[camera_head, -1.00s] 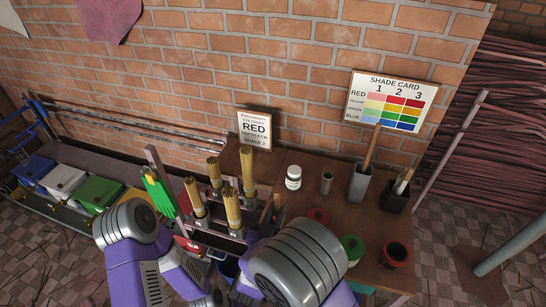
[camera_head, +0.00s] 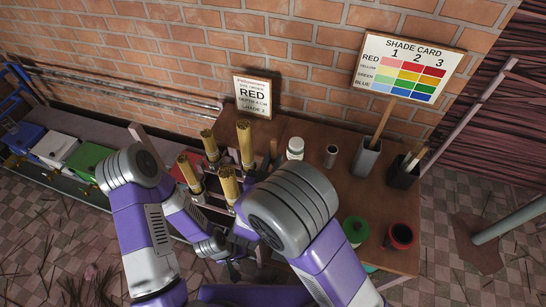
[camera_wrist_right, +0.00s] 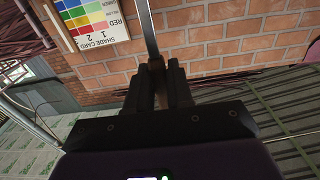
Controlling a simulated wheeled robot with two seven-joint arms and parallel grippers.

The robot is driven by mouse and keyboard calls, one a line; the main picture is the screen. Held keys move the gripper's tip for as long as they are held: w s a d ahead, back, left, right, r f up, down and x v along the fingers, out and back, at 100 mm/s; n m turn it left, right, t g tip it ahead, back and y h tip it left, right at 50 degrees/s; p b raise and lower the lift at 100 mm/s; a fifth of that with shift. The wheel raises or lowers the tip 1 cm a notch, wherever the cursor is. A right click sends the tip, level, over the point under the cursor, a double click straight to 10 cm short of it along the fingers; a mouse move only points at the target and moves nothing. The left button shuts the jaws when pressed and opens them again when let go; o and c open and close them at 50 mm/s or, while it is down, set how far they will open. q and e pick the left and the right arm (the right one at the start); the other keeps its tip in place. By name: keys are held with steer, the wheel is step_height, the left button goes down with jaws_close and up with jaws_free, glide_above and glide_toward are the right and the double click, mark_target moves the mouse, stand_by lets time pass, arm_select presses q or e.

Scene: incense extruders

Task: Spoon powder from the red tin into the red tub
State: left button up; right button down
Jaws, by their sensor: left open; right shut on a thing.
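The open red-rimmed tin (camera_head: 401,236) stands at the table's right front, dark inside. A sliver of a red box (camera_head: 177,170), possibly the red tub, shows behind my left arm; the rest is hidden. My right gripper (camera_head: 272,152) is largely hidden by its own forearm in the head view. In the right wrist view its fingers (camera_wrist_right: 160,88) are shut on a thin straight handle (camera_wrist_right: 149,30), probably the spoon's, which runs out at the top. Its far end is not seen. My left gripper (camera_head: 232,265) is low in the middle, open, apart from the tin.
A white jar (camera_head: 295,148), metal cup (camera_head: 331,155), grey holder (camera_head: 366,158) and black holder (camera_head: 404,172) line the table's back. Several upright gold tubes (camera_head: 245,143) crowd near my arms.

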step_height(320, 180, down, 13)
steer(key=b, duration=1)
steer(key=shift+w, duration=0.1)
steer(key=shift+r, duration=0.2)
step_height(320, 180, up, 15)
steer(key=p, duration=1.1)
stand_by(0.7)
